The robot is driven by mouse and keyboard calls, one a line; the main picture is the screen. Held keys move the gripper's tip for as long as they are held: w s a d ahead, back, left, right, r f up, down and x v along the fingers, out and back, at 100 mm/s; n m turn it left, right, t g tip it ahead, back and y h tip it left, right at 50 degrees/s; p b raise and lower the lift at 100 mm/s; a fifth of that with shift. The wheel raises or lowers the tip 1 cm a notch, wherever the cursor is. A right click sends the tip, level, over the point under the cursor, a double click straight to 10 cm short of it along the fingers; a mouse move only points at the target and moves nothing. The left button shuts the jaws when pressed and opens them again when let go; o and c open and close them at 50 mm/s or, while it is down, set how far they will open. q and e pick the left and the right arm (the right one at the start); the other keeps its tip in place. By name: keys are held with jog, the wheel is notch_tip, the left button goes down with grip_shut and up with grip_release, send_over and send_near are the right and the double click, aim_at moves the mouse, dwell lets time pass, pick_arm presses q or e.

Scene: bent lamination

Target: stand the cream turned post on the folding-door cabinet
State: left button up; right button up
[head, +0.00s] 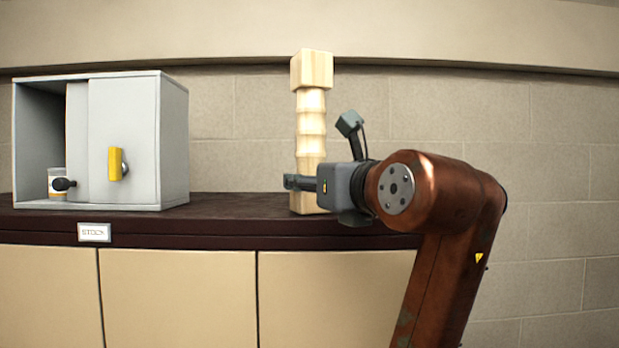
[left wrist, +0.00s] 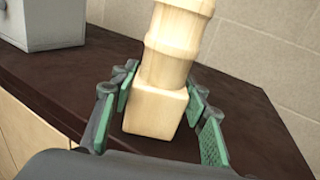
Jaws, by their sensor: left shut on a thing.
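The cream turned post (head: 311,115) stands upright at the dark countertop, with a square block at its top and ringed sections below. My left gripper (head: 305,184) is shut on its lower part. In the left wrist view the post's square base (left wrist: 155,110) is between the green-padded fingers. I cannot tell whether the base touches the countertop. The grey folding-door cabinet (head: 175,140) is to the left of the post, apart from it. Its door, with a yellow handle (head: 118,163), is partly open at the left. Its top shows nearly edge-on, with nothing standing on it. My right gripper is out of view.
The dark countertop (head: 240,207) is clear between the cabinet and the post. A STOCK label (head: 94,232) is on the counter's front edge. A block wall is behind.

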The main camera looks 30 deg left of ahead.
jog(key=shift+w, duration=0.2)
pick_arm(q)
jog(key=shift+s+f+b, duration=0.1)
jog(key=shift+s+b, duration=0.1)
jog(key=shift+b, duration=0.1)
jog(key=o, duration=1.6)
jog(key=shift+w, duration=0.1)
jog(key=shift+c, duration=0.2)
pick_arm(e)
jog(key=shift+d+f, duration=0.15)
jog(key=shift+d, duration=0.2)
pick_arm(q)
jog(key=shift+r+p, duration=0.3)
jog(key=shift+p, duration=0.1)
jog(key=b+v, duration=0.5)
jog(key=v, duration=0.7)
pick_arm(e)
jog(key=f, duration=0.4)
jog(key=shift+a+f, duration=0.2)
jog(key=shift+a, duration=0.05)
